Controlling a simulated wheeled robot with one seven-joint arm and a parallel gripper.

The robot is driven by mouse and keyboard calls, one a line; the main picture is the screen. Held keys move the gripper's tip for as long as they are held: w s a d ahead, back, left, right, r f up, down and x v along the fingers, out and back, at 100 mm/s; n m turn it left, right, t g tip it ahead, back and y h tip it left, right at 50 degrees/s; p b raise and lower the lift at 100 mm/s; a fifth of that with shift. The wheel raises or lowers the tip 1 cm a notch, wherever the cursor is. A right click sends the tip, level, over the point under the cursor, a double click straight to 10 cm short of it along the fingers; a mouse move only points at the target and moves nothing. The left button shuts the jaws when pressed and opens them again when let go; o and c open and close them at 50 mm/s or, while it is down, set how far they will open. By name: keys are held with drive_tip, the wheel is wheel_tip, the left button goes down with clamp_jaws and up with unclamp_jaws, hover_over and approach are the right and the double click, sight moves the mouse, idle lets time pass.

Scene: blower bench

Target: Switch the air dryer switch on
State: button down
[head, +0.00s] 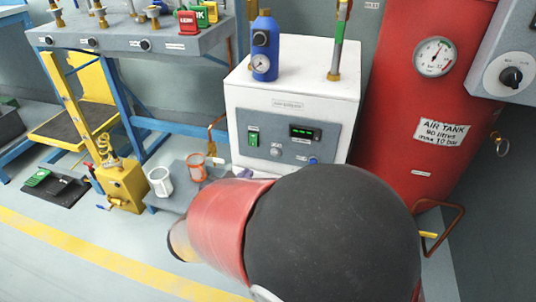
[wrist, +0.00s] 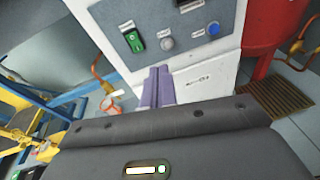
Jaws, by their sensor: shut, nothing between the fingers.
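The air dryer (head: 290,95) is a white box with a grey front panel. Its green rocker switch (head: 253,136) is at the panel's left; it also shows in the wrist view (wrist: 133,41). I cannot tell which way the rocker is tilted. A small display (head: 305,132) with green lit marks is to its right. My gripper (wrist: 158,70) has purple fingers, pressed together and empty. In the wrist picture the fingertips appear below and right of the switch, apart from it. In the head view my arm hides most of the gripper.
A grey round button (wrist: 167,44) and a blue button (wrist: 213,29) are on the same panel. A red air tank (head: 425,90) stands right of the dryer. A low grey stand with a white cup-like filter (head: 160,181) and a yellow box (head: 123,185) are at left.

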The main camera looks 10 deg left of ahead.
sight(253, 145)
drive_tip(key=a+n, duration=0.1)
drive_tip(key=a+y, duration=0.1)
drive_tip(key=s+a+f+n+t, duration=0.1)
drive_tip(key=shift+a+n+y, duration=0.25)
drive_tip(key=shift+n+y, duration=0.05)
drive_tip(key=shift+y, duration=0.1)
drive_tip(key=w, duration=0.4)
drive_tip(key=w+d+f+b, duration=0.1)
drive_tip(key=w, duration=0.4)
drive_tip(key=w+b, duration=0.1)
drive_tip(key=w, duration=0.3)
drive_tip(key=shift+w+d+f, duration=0.15)
drive_tip(key=shift+w+f, duration=0.15)
drive_tip(key=shift+w, duration=0.1)
drive_tip(key=shift+w, duration=0.1)
drive_tip(key=shift+w+f, duration=0.1)
drive_tip(key=shift+w, duration=0.05)
